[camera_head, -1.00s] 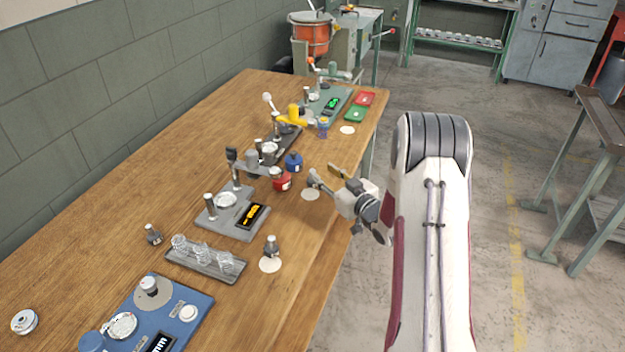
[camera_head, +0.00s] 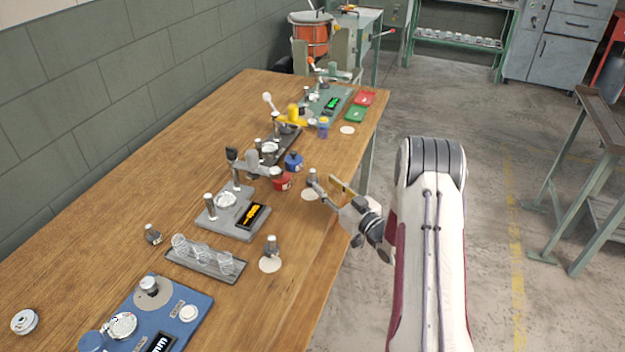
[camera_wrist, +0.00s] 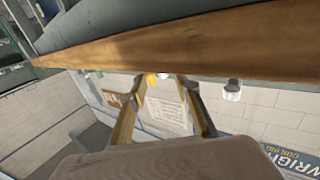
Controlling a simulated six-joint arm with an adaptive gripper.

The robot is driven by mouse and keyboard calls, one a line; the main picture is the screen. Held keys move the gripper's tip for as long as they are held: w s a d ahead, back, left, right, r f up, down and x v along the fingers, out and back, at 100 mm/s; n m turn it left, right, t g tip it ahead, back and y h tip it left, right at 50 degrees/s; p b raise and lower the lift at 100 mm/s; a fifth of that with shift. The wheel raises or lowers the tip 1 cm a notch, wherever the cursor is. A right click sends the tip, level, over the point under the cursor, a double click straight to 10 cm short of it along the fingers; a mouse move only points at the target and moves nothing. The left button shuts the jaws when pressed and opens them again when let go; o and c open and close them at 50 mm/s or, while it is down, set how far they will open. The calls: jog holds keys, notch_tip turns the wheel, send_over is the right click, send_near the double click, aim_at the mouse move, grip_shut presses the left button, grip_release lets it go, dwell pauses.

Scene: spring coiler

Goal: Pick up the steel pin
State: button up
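Several small grey metal pieces show in the head view, and I cannot tell for sure which is the steel pin. One upright grey piece (camera_head: 312,176) stands at a pale disc (camera_head: 309,195) near the table's right edge. Another (camera_head: 271,246) stands on a nearer pale disc (camera_head: 269,265). A third (camera_head: 152,233) stands at the left. My gripper (camera_head: 328,184) is open over the right edge, its fingertips close to the first piece; contact is unclear.
The wooden table (camera_head: 110,215) carries a grey gauge stand (camera_head: 233,221), a spring rack (camera_head: 205,264), a blue device (camera_head: 165,310), and red (camera_head: 281,181) and blue (camera_head: 294,162) pots close to my gripper. The front-right edge is mostly clear. Open floor lies right of it.

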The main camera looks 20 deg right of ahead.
aim_at(314, 175)
jog(key=shift+w+a, duration=0.2)
jog(key=shift+w, duration=0.7)
jog(key=shift+w, duration=0.1)
jog(key=w, duration=0.2)
jog(key=w+a, duration=0.1)
jog(key=shift+r, duration=0.3)
jog(key=shift+w+a, duration=0.2)
jog(key=shift+w, duration=0.7)
grip_shut()
